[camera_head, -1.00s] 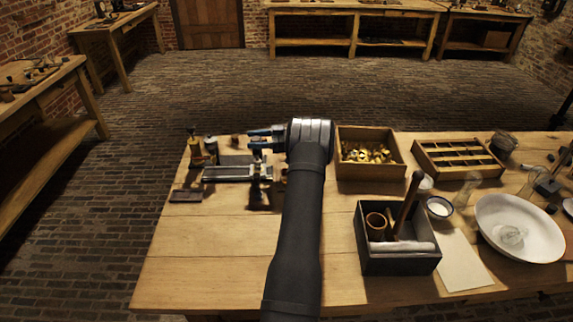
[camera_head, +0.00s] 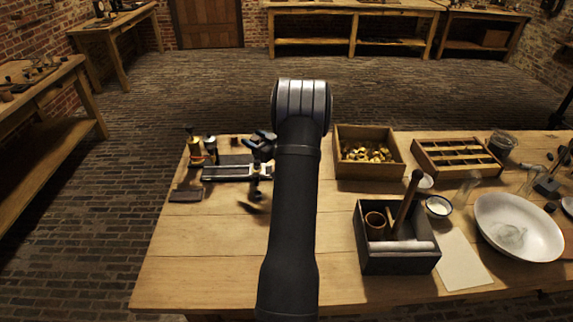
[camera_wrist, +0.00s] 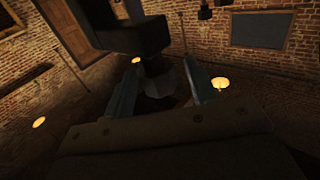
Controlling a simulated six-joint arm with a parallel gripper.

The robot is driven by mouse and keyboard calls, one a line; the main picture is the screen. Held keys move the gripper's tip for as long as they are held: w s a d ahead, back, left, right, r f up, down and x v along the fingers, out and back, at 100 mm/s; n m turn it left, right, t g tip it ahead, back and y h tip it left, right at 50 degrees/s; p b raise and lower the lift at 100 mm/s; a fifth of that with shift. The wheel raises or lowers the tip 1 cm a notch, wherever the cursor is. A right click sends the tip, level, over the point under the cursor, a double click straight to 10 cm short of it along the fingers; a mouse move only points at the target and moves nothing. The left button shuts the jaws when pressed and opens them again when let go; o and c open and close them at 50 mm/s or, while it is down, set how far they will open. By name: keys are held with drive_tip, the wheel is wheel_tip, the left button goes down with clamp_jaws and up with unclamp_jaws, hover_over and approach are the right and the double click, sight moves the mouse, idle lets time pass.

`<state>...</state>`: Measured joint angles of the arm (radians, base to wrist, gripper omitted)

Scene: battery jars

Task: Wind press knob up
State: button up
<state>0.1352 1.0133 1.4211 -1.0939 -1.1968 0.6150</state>
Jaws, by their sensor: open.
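The press (camera_head: 238,172) stands at the left end of the bench, a metal plate and frame with a dark upright part at its right side. My gripper (camera_head: 262,146) is at the press's right side, its bluish fingers partly hidden by my arm. In the wrist view my gripper (camera_wrist: 163,90) has its two fingers apart, one on each side of a grey faceted knob (camera_wrist: 160,82) below a dark block. The knob lies between the fingers; I cannot tell whether they touch it.
Small bottles (camera_head: 202,150) stand just left of the press. A wooden box of brass parts (camera_head: 342,168) is right of my wrist, and a dark caddy (camera_head: 399,262) with a cup and a handle is nearer. The bench front at left is clear.

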drive_tip(key=shift+m+t+h, duration=1)
drive_tip(key=shift+t+h, duration=0.1)
drive_tip(key=shift+h, duration=0.1)
drive_tip(key=v, duration=1.7)
drive_tip(key=shift+s, duration=0.25)
drive_tip(key=shift+o, duration=0.2)
drive_tip(key=shift+y, duration=0.3)
drive_tip(key=x, duration=1.9)
drive_tip(key=shift+w+d+f, duration=0.15)
drive_tip(key=shift+w+f, duration=0.2)
drive_tip(key=shift+w, duration=0.05)
drive_tip(key=c, duration=1)
